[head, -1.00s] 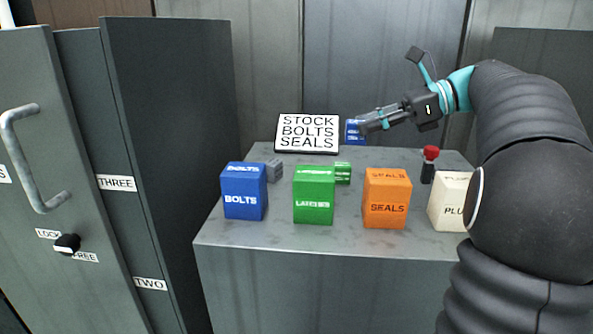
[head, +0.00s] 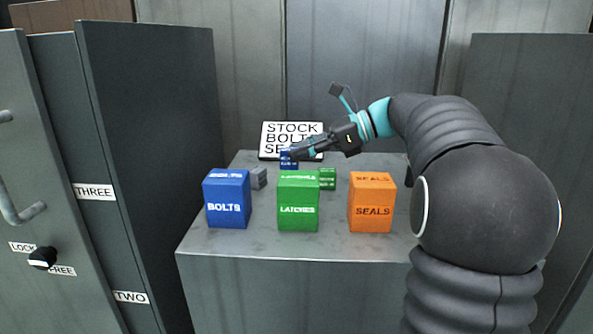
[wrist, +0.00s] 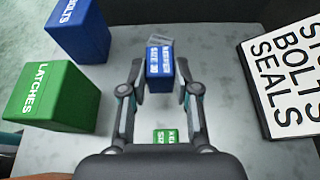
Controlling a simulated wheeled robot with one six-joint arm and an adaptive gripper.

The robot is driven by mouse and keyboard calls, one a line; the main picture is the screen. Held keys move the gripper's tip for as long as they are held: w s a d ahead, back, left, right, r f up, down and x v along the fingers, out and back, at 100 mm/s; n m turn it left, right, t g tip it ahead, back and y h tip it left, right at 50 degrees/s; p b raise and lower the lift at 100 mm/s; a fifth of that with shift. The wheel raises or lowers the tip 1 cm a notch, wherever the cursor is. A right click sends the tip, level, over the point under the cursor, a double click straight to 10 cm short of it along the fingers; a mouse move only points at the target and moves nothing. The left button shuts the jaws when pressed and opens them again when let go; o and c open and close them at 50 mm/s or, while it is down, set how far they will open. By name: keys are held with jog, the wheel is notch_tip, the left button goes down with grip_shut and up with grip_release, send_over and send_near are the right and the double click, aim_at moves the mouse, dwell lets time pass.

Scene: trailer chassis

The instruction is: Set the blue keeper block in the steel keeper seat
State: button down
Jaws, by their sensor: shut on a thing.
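The small blue keeper block (head: 288,160) hangs from my gripper (head: 298,152) above the table, in front of the white sign. In the wrist view the block (wrist: 160,68) sits between the two fingers of my gripper (wrist: 162,82), which is shut on it. The grey steel keeper seat (head: 258,178) stands on the table, lower and to the left of the held block. In the wrist view the seat (wrist: 160,40) shows just beyond the block, which partly hides it.
A small green block (head: 327,179) stands right of the seat. Large BOLTS (head: 227,200), LATCHES (head: 298,203) and SEALS (head: 371,203) boxes line the table's front. The sign (head: 280,138) stands behind. A dark cabinet (head: 150,170) rises at left.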

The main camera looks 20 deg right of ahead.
aim_at(297, 168)
jog(key=shift+w+a+f, duration=0.35)
jog(key=shift+a+f, duration=0.05)
jog(key=shift+a, duration=0.05)
jog(key=shift+f, duration=1.75)
jog(key=shift+f, duration=0.15)
jog(key=c, duration=0.8)
grip_release()
jog(key=shift+f, duration=0.1)
jog(key=shift+c, duration=0.2)
jog(key=shift+f+b, duration=0.2)
jog(key=shift+b, duration=0.2)
